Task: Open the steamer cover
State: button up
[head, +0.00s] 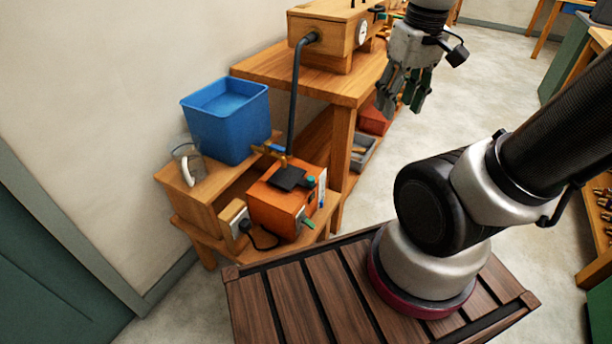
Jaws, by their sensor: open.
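An orange box-shaped unit (287,203), which looks like the steamer, stands on a low wooden stand in the head view. A flat dark cover (289,178) lies on its top and looks closed; whether it is hinged is too small to tell. A black hose (295,95) rises from the unit to a wooden box with a dial (335,35) on the bench. My gripper (402,98) hangs fingers-down at the upper right, beyond the bench's right edge. It is open and empty, well apart from the orange unit and its cover.
A blue bin (228,125) and a glass mug (187,165) stand on a wooden box left of the orange unit. A brass valve (270,150) sits just behind the cover. The bench (260,68) rises behind. The floor right of it is clear.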

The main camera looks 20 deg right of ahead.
jog(key=w+a+f+g, duration=0.3)
jog(key=w+f, duration=0.6)
jog(key=f, duration=0.2)
jog(key=m+t, duration=0.1)
jog(key=m, duration=0.8)
send_over(311, 178)
jog(key=f, duration=2.1)
jog(key=shift+s+f, duration=0.35)
jog(key=shift+w+f+m+t, duration=0.1)
jog(key=shift+w+m+t, duration=0.3)
jog(key=shift+m, duration=0.2)
notch_tip(311, 178, down, 8)
jog(key=shift+r, duration=0.2)
grip_shut()
jog(key=shift+a, duration=0.1)
